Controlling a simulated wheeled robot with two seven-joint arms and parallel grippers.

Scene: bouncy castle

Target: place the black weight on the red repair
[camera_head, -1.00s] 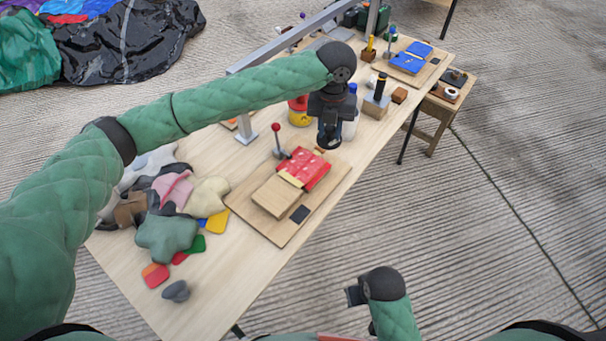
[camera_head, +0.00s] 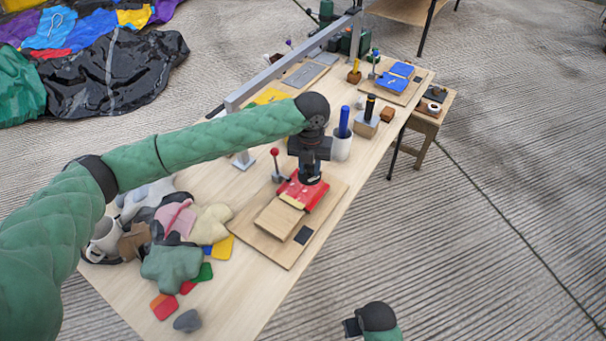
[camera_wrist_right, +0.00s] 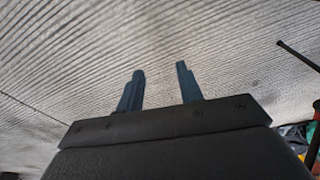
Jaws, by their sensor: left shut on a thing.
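The red repair (camera_head: 296,194) lies on a wooden board (camera_head: 262,238) on the long table, beside a wooden block (camera_head: 279,218) and a small red-knobbed lever (camera_head: 276,166). My left gripper (camera_head: 309,172) points down directly over the far part of the red repair and is shut on the black weight (camera_head: 311,180). The weight is mostly hidden and blends with the dark gripper; I cannot tell whether it touches the red surface. My right gripper (camera_wrist_right: 160,88) is open and empty, away from the table; it also shows at the bottom of the head view (camera_head: 352,327).
A heap of fabric scraps (camera_head: 172,262) and a grey stone (camera_head: 187,320) lie at the table's near left. A white cup with a blue stick (camera_head: 343,140) and a block with a black-handled tool (camera_head: 366,122) stand just beyond the left gripper. A blue repair board (camera_head: 396,82) lies farther back.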

